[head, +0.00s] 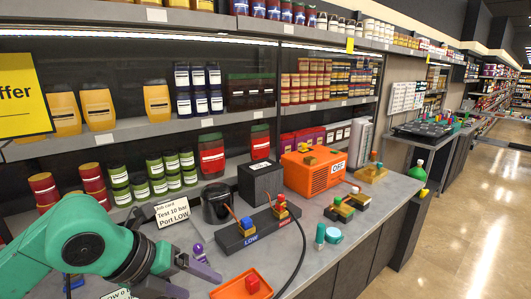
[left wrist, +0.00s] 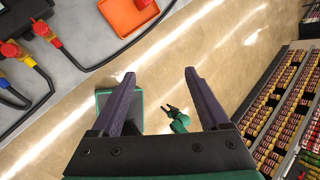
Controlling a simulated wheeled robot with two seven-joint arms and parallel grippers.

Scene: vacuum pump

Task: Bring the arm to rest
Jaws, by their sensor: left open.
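My left gripper (head: 203,266) is over the front edge of the grey counter in the head view, on a green arm from the left. In the left wrist view its two dark purple fingers (left wrist: 163,85) stand wide apart with nothing between them. The floor shows beyond them. A small green arm end with dark jaws (left wrist: 170,110), seemingly my right gripper, shows far below between the fingers. It is too small to tell its opening. The job card (head: 171,212) reading "Test 10 bar Port LOW" stands behind the left arm.
The dark port block (head: 255,228) marked LOW carries coloured fittings and a black hose. An orange tray (head: 224,292) holding a red piece lies close to the gripper. Behind are an orange unit (head: 306,174) labelled OFF and stocked shelves. Floor (head: 472,240) is clear at right.

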